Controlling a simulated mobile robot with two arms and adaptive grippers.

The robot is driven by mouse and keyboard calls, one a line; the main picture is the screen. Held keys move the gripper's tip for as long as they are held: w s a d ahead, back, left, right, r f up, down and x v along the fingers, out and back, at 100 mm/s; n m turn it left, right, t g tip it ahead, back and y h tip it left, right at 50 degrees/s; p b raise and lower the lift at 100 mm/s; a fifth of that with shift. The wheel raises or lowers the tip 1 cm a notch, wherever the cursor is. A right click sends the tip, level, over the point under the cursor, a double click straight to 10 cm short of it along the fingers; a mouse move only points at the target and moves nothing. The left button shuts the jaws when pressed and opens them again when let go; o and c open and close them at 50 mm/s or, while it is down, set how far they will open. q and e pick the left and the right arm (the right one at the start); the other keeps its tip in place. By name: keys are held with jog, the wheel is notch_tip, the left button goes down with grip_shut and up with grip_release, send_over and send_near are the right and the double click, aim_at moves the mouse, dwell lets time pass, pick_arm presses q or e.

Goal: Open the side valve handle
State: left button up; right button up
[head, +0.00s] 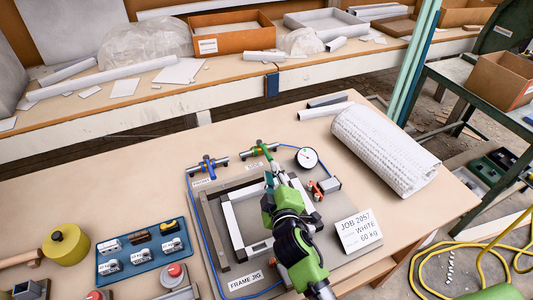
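A valve with a green handle (265,152) sits on a metal pipe at the back edge of the frame jig board (212,240), behind a small label that seems to read "SIDE" (254,166). A second valve with a blue handle (208,164) is to its left, with another small label in front. My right gripper (269,180) reaches in from the bottom over the jig's light frame. Its tips are just in front of the green handle; contact cannot be made out. Its fingers are small and partly hidden by its own body. My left gripper is not in view.
A round gauge (306,158) and a small clamp with orange parts (327,187) stand right of my gripper. A blue tray (143,251) is at left. Blue tubing runs around the jig.

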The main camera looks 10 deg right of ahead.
aim_at(268, 159)
jog(key=x, duration=0.9)
jog(key=shift+w+f, duration=0.1)
jog(key=shift+w+d+f, duration=0.1)
jog(key=shift+w, duration=0.4)
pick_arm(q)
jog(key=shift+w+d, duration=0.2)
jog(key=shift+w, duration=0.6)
pick_arm(e)
jog(key=shift+w, duration=0.1)
grip_shut()
